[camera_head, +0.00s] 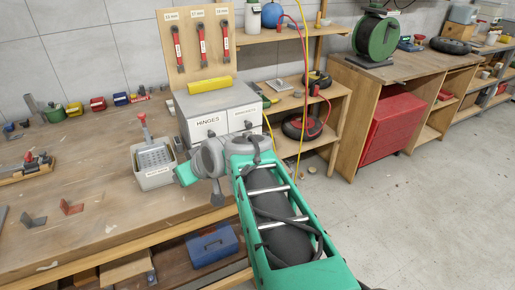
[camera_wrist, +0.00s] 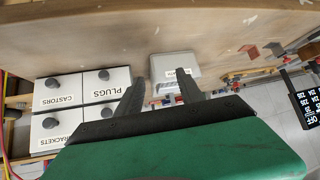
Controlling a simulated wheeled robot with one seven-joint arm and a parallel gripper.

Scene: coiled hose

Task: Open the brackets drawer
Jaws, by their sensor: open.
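The brackets drawer is a white drawer front in the grey cabinet (camera_head: 215,97) on the workbench. Its label shows at the upper right of the cabinet in the head view, next to HINGES. In the wrist view the picture is inverted and the brackets drawer (camera_wrist: 40,136) is at the lower left, with a dark round knob and partly cut off by my gripper. It looks shut. My gripper (camera_wrist: 160,95) is open and empty, its dark fingers apart, beside the cabinet and not touching the brackets drawer. My arm hides the cabinet's lower drawers in the head view.
The castors drawer (camera_wrist: 60,92) and plugs drawer (camera_wrist: 106,82) show shut in the wrist view. A grey bin (camera_head: 153,167) stands left of the cabinet. A yellow roll (camera_head: 210,85) lies on top. Shelves with hoses stand to the right. Floor at the right (camera_head: 410,215) is clear.

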